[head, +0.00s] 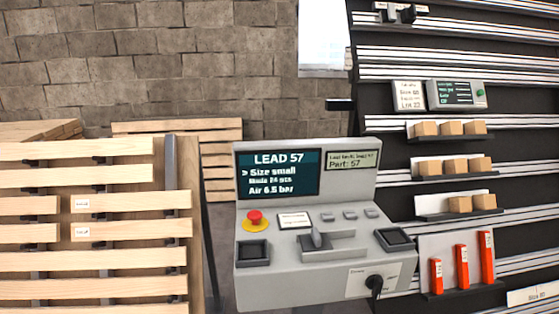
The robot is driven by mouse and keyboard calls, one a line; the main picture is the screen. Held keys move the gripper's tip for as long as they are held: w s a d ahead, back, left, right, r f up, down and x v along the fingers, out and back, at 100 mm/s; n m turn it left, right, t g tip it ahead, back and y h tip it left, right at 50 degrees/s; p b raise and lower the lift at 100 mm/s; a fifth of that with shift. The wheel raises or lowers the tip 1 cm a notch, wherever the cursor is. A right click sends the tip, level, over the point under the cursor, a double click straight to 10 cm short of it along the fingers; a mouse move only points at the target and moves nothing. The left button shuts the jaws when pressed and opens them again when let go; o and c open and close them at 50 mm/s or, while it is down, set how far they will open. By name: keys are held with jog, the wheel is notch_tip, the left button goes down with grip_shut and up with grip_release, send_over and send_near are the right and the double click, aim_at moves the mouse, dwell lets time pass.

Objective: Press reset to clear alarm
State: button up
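A grey control console (290,285) stands in the middle. Its dark screen (278,174) reads "LEAD 57", "Size small", a blurred line and "Air 6.5 bar"; I see no alarm wording. A smaller pale display (353,161) beside it shows "Part: 57". On the sloped panel are a red mushroom button (254,217) on a yellow base, a white label too small to read and three small grey buttons (350,215). I cannot tell which control is reset. A grey lever (320,238) lies between two black square pads (253,252). My gripper is not in view.
Wooden slatted pallets (90,260) stand close at the left. A black rack (400,130) at the right carries small cardboard boxes (450,128), a small display unit (456,95) and red upright pieces (462,267). A block wall is behind.

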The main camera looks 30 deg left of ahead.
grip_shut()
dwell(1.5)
